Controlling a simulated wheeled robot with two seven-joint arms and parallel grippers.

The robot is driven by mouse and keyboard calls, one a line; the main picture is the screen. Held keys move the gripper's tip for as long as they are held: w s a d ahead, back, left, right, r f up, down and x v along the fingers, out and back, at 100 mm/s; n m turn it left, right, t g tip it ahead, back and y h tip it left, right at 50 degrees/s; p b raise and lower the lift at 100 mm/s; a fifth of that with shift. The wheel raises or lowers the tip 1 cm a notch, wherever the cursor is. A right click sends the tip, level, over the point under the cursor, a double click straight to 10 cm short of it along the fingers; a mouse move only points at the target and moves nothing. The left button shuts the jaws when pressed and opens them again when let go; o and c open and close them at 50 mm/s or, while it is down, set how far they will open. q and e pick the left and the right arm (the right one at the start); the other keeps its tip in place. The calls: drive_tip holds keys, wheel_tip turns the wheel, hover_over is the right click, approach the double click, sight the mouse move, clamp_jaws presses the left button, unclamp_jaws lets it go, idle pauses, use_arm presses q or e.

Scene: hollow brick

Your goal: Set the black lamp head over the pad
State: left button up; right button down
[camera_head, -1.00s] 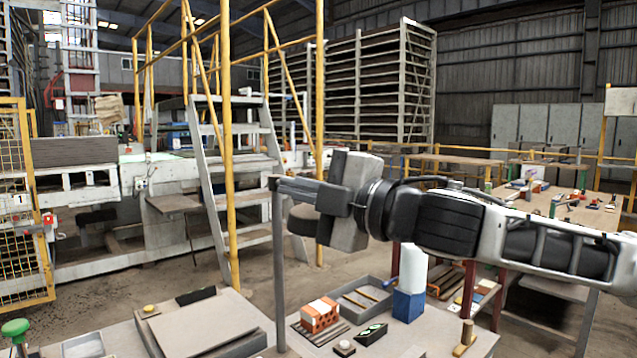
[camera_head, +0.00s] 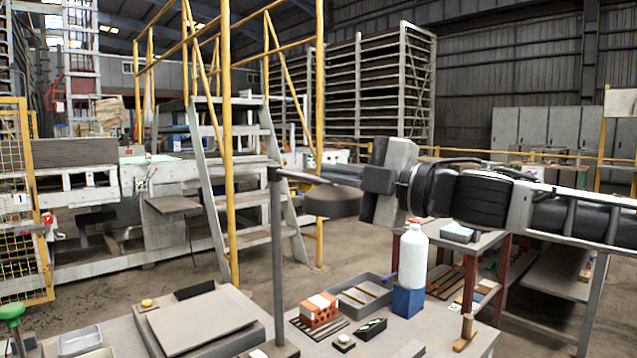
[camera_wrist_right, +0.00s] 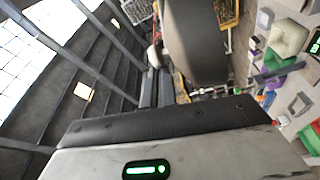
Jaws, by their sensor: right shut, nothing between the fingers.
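The black lamp head (camera_head: 333,203) is a dark round drum on a thin arm from an upright grey post (camera_head: 278,260) on the bench. It hangs well above the bench, right of the post. My right gripper (camera_head: 345,174) comes in from the right, its shut, empty fingers by the top of the lamp head; whether they touch is unclear. The lamp head also shows large in the right wrist view (camera_wrist_right: 195,45), beside the fingers (camera_wrist_right: 157,88). A flat grey square board (camera_head: 205,320), probably the pad, lies left of the post. My left gripper is out of view.
Right of the post stand an orange-and-white brick (camera_head: 319,309), a grey tray (camera_head: 362,292) and a white bottle (camera_head: 413,255) above a blue block (camera_head: 407,301). A green knob (camera_head: 12,313) is at far left. The air above the board is clear.

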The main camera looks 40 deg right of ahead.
drive_tip(key=shift+s+d+f, duration=0.1)
drive_tip(key=shift+d, duration=1.1)
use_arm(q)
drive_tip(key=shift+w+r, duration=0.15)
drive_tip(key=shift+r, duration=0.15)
use_arm(e)
drive_tip(key=shift+d, duration=0.1)
drive_tip(key=shift+r, duration=0.2)
